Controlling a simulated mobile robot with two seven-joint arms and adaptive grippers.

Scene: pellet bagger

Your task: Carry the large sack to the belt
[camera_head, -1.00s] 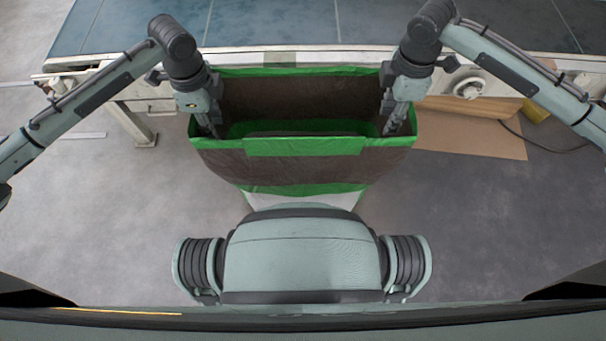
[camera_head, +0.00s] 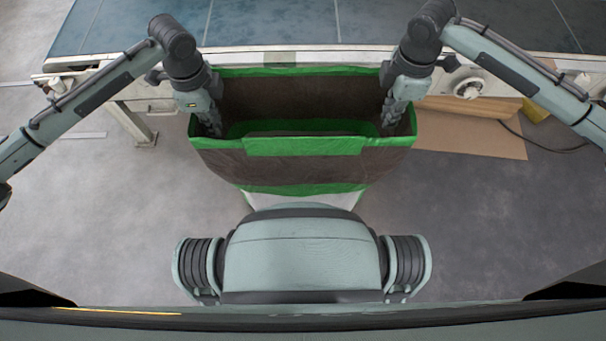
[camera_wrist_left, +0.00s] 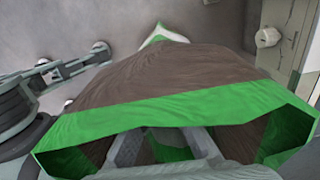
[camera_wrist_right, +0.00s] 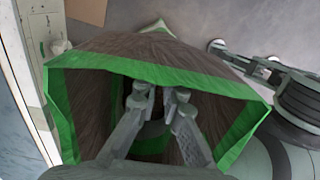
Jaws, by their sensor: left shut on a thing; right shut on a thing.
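The large sack (camera_head: 290,172) is brown with green bands and a wide open mouth, upright in front of my body in the head view. My left gripper (camera_head: 213,128) reaches into the mouth at the left end and is shut on the sack. My right gripper (camera_head: 391,126) does the same at the right end. The sack also fills much of the left wrist view (camera_wrist_left: 170,75) and the right wrist view (camera_wrist_right: 160,48). The belt (camera_head: 275,22) is dark blue and lies just beyond the sack. The sack's underside is hidden, so I cannot tell whether it touches the floor.
The belt's pale metal frame (camera_head: 310,58) runs along its near edge, close behind the sack, with a round knob (camera_head: 468,88) at the right. A brown sheet (camera_head: 475,138) and a dark cable (camera_head: 545,146) lie on the floor at right. Floor left of the sack is clear.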

